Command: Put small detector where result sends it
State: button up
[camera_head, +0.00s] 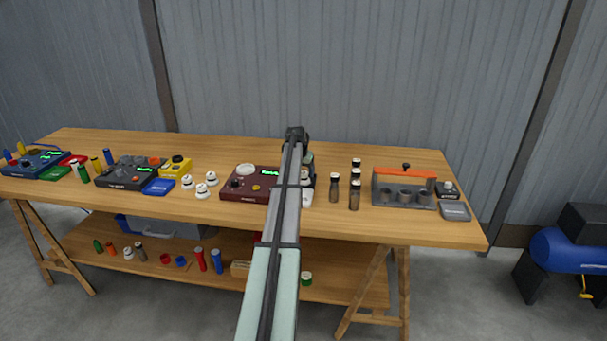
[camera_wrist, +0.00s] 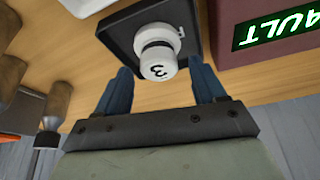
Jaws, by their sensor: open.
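My gripper (camera_wrist: 160,78) is open, with one blue finger on each side below the detector in the picture. Neither finger visibly presses on it. The maroon tester (camera_head: 247,184) is left of my arm in the head view; its green display (camera_wrist: 275,28), upside down in the wrist view, ends in "AULT", its first letter cut off. My arm hides most of the tray in the head view.
Three white detectors (camera_head: 203,192) stand left of the tester. A pale tray edge (camera_wrist: 82,6) lies close to the black tray.

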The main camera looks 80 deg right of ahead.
jog(key=v, duration=1)
jog(key=shift+a+r, duration=0.1)
jog(key=shift+r, duration=0.05)
jog(key=shift+c, duration=0.2)
dwell(1.6)
